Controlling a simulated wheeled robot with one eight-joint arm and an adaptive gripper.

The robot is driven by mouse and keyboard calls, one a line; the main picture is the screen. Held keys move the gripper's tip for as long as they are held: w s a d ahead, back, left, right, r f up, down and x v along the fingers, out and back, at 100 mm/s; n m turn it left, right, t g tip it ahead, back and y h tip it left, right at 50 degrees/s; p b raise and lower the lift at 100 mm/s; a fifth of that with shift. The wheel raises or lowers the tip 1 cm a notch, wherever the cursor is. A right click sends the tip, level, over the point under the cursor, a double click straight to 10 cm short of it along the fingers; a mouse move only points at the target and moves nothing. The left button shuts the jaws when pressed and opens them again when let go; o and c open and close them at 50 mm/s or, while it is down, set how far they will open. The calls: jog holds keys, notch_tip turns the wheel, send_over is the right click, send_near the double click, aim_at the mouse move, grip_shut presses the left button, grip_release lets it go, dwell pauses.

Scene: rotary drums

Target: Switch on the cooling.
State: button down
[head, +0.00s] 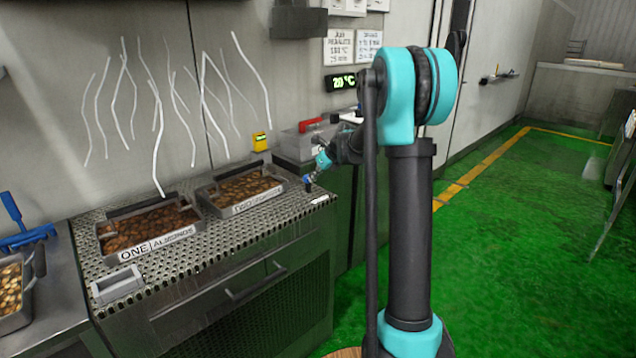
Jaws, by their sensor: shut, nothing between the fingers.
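The cooling table (215,245) has a perforated metal top. Two trays of nuts stand on it: a front tray (158,246) labelled "ONE | ALMONDS" and a second tray (245,205) behind it, its label hard to read. White wavy lines (155,110) hang in the air above the trays. A small blue part (307,180) shows at the table's right back corner; I cannot tell whether it is a switch. My gripper (311,178) is shut and empty at that corner, small and dark, close to the blue part. Whether they touch is unclear.
A grey box-like fitting (118,284) sits on the table's front left corner. Behind my gripper is a metal box with a red handle (312,123). A display (342,81) reads 20 °C. A yellow device (260,142) stands behind the trays. Green floor (510,240) is open at right.

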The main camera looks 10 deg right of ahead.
jog(key=shift+w+a+r, duration=0.15)
jog(key=shift+w+a, duration=0.1)
jog(key=shift+w, duration=0.15)
jog(key=shift+r, duration=0.1)
jog(key=shift+r, duration=0.7)
